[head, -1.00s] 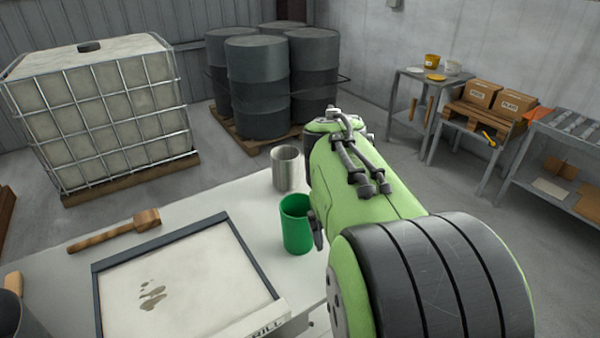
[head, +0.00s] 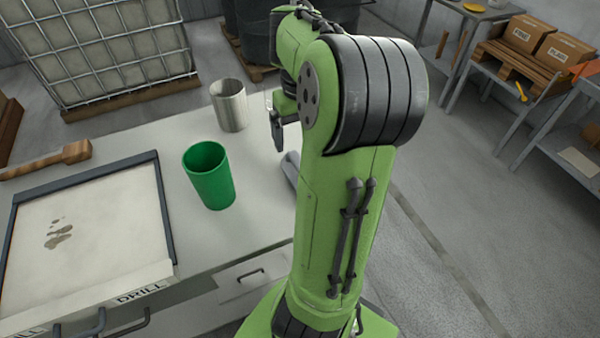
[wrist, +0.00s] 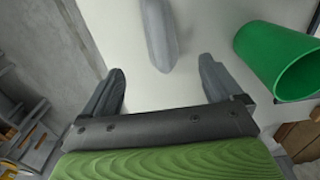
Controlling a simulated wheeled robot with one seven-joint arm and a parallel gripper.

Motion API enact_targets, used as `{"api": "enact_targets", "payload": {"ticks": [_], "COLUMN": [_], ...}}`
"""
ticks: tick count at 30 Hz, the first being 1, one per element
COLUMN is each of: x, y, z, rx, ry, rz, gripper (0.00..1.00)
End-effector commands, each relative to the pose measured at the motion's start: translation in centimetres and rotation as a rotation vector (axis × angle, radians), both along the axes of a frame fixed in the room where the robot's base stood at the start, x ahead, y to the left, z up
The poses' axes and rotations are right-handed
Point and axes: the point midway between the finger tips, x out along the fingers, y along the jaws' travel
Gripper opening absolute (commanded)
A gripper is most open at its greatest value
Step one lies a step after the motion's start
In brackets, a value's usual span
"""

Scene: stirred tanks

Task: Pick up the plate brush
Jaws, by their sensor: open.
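A long grey object with a rounded end (wrist: 158,35) lies on the white bench in the wrist view; in the head view its end (head: 291,172) shows beside my arm, which hides the rest. It may be the plate brush, but no bristles show, so I cannot be sure. My gripper (wrist: 162,75) is open and empty above the bench. Its two fingers point towards the grey object, which lies ahead of the gap between them. In the head view my gripper (head: 278,135) is partly hidden behind my arm.
A green cup (head: 210,177) stands close by, also in the wrist view (wrist: 280,60). A metal cup (head: 229,106) stands behind it. A wooden mallet-like tool (head: 48,160) and a dark-framed tray (head: 158,205) are to the left. Shelves (head: 540,120) stand right.

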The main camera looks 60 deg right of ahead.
Motion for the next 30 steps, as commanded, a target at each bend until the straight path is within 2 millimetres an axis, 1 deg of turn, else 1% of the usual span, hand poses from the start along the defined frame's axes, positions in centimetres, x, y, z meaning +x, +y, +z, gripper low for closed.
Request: {"api": "enact_targets", "payload": {"ticks": [1,3,6,11,14,15,18,21,26,27,30], "x": [-0.1,-0.1,-0.1,0.0,0.1,0.2,0.2,0.3,0.3,0.3,0.3], "y": [0.0,0.0,0.0,0.0,0.0,0.1,0.1,0.0,0.0,0.0,0.0], "z": [-2.0,-3.8,-6.1,-7.8,-9.6,-10.6,-12.2,-12.8,-12.6,-12.6,-12.6], "rx": [0.005,0.005,0.005,0.001,0.002,0.004,0.004,0.0,-0.001,-0.001,-0.001], "ry": [0.002,0.002,0.002,0.0,0.0,0.0,0.001,0.0,-0.001,-0.001,-0.001], "rz": [-0.001,-0.003,-0.002,-0.002,-0.002,-0.001,-0.002,-0.002,-0.002,-0.002,-0.002], "gripper": [0.93,0.93,0.93,0.93,0.93,0.93,0.93,0.93,0.93,0.91,0.76]}}
